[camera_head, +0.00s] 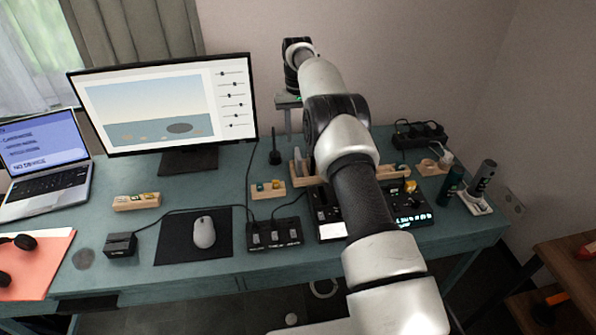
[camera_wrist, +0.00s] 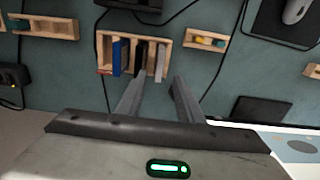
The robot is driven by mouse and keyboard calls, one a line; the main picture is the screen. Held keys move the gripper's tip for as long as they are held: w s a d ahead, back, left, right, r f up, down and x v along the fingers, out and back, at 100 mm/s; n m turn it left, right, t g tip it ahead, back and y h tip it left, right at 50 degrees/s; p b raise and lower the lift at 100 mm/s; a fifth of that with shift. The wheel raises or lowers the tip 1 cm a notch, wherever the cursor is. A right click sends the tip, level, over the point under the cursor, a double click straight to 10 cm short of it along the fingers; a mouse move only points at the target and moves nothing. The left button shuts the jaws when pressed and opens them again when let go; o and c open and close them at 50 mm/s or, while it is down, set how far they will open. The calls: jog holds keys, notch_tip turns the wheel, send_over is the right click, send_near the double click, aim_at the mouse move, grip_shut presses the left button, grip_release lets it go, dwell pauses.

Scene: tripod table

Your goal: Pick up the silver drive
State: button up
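A wooden slotted rack (camera_wrist: 108,77) stands on the desk in the wrist view, holding a blue slab (camera_wrist: 116,57), a black one (camera_wrist: 140,55) and a light grey one (camera_wrist: 160,62). The light grey one looks like the silver drive. In the head view the rack (camera_head: 303,182) is partly hidden behind my arm. My gripper (camera_wrist: 159,78) is open and empty, its fingertips apart and pointing toward the rack's near edge. It also shows above the desk's back in the head view (camera_head: 289,122).
A second wooden holder with small coloured items (camera_wrist: 206,40) sits beside the rack in the wrist view. A monitor (camera_head: 165,105), a mouse (camera_head: 204,232) and a black switch box (camera_head: 274,235) occupy the desk (camera_head: 215,270). Cables run between them. Bottles (camera_head: 481,180) stand at right.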

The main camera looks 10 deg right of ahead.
aim_at(298, 153)
notch_tip(298, 153, down, 3)
jog(key=shift+f, duration=0.15)
jog(key=shift+s+f, duration=0.15)
jog(key=shift+f, duration=2.5)
grip_shut()
